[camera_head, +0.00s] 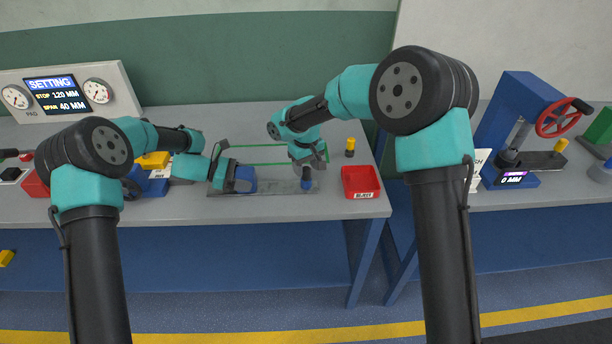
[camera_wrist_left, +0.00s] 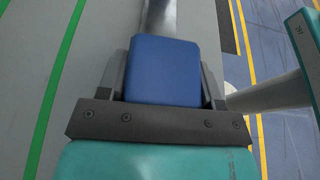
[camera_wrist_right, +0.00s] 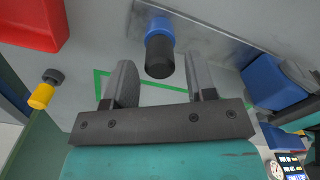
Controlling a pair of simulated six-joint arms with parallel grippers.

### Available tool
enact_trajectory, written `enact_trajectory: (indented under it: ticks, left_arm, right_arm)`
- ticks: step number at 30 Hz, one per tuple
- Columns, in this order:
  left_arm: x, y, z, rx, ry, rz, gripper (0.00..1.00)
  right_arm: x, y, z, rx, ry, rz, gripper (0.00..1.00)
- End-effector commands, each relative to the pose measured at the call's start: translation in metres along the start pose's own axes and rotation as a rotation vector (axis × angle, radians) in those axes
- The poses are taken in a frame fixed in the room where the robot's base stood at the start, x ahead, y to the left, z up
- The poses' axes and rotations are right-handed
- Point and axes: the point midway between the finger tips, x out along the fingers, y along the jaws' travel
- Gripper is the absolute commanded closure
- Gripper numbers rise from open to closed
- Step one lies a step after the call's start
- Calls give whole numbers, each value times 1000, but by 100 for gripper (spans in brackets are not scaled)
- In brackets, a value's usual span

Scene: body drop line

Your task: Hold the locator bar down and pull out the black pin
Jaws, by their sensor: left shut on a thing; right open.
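The grey metal locator bar (camera_head: 275,188) lies along the front of the table. A blue block (camera_wrist_left: 163,70) stands at its left part. My left gripper (camera_head: 238,178) is shut on this block, with a finger on each side of it in the left wrist view. The black pin (camera_wrist_right: 160,56) stands in a blue collar (camera_wrist_right: 158,27) at the bar's right end. My right gripper (camera_head: 307,168) is open above that end. In the right wrist view the pin's black head shows between the two spread fingertips, with gaps on both sides. The pin's lower part is hidden.
A red tray (camera_head: 361,195) stands just right of the bar. A yellow and black peg (camera_head: 350,147) stands behind the tray. Green lines (camera_head: 255,145) mark the table behind the bar. A gauge panel (camera_head: 60,92) is at the back left. A press with a red wheel (camera_head: 560,118) stands far right.

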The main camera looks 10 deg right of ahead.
Motion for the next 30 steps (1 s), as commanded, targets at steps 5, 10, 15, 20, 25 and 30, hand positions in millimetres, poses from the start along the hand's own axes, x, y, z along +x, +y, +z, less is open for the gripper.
enact_trajectory:
  ticks: [5, 10, 15, 20, 25, 30]
  left_arm:
    - [2, -2, -5, -6, 3, -5, 76]
    - [2, -2, -5, -6, 3, -5, 76]
    - [2, -2, -5, -6, 3, -5, 76]
    - [2, -2, -5, -6, 3, -5, 76]
    - [2, -2, -5, -6, 3, -5, 76]
    - [2, -2, -5, -6, 3, -5, 76]
  right_arm:
    - [16, 0, 0, -1, 0, 1, 49]
    - [22, 0, 0, 0, 0, 1, 49]
    - [23, 0, 0, 0, 1, 1, 49]
    - [22, 0, 0, 0, 1, 1, 56]
    - [22, 0, 0, 0, 1, 1, 72]
    - [22, 0, 0, 0, 1, 1, 88]
